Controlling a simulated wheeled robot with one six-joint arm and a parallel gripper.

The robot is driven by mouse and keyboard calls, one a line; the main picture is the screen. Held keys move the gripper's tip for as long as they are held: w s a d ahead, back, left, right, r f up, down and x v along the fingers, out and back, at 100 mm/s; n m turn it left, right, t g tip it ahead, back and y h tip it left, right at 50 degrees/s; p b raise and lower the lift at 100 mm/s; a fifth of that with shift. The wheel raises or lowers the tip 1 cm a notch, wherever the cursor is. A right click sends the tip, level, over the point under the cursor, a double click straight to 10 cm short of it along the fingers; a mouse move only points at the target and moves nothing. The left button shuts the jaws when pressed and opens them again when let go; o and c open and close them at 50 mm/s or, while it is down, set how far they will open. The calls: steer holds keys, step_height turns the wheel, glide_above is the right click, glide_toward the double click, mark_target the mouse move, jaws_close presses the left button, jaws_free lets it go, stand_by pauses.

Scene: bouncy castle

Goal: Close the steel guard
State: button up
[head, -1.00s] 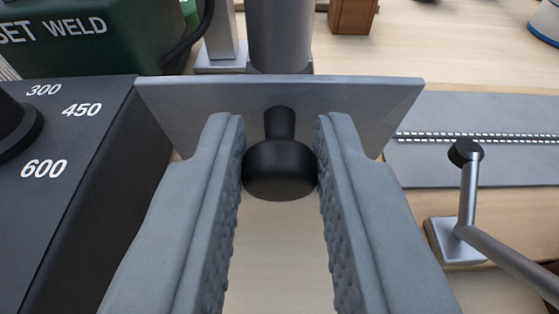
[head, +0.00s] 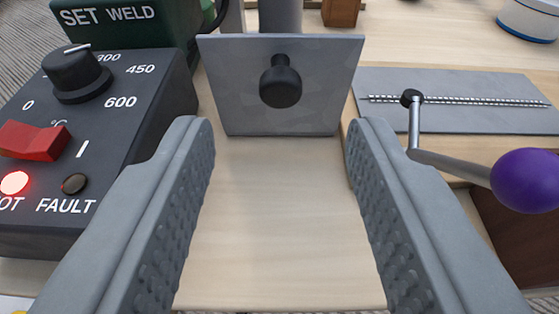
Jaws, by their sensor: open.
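The steel guard (head: 325,108) is a flat grey plate standing upright at the upper middle of the head view, in front of a grey post. A black knob (head: 281,83) sticks out from its face towards me. My gripper (head: 280,130) is open and empty, its two padded fingers wide apart. The knob lies beyond the fingertips, roughly centred between them in the picture, and I see no contact. What lies behind the plate is mostly hidden.
A dark control box (head: 120,130) with a dial, red switch and lit lamp stands at left. A green box (head: 130,20) is behind it. At right, a lever with a purple ball (head: 526,181) crosses near a grey plate (head: 470,95). Bare wood lies below the guard.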

steer(key=v, duration=1)
steer(key=shift+s, duration=0.15)
steer(key=shift+r, duration=0.15)
jaws_close()
steer(key=m+g, duration=0.3)
steer(key=m, duration=1.5)
glide_toward(280, 98)
steer(key=f, duration=0.1)
steer(key=w+f, duration=0.1)
steer(key=f, duration=0.1)
steer(key=shift+w+d+f, duration=0.15)
steer(key=shift+w+f, duration=0.05)
steer(key=shift+w, duration=0.2)
steer(key=shift+w+r, duration=0.15)
steer(key=shift+w, duration=1.7)
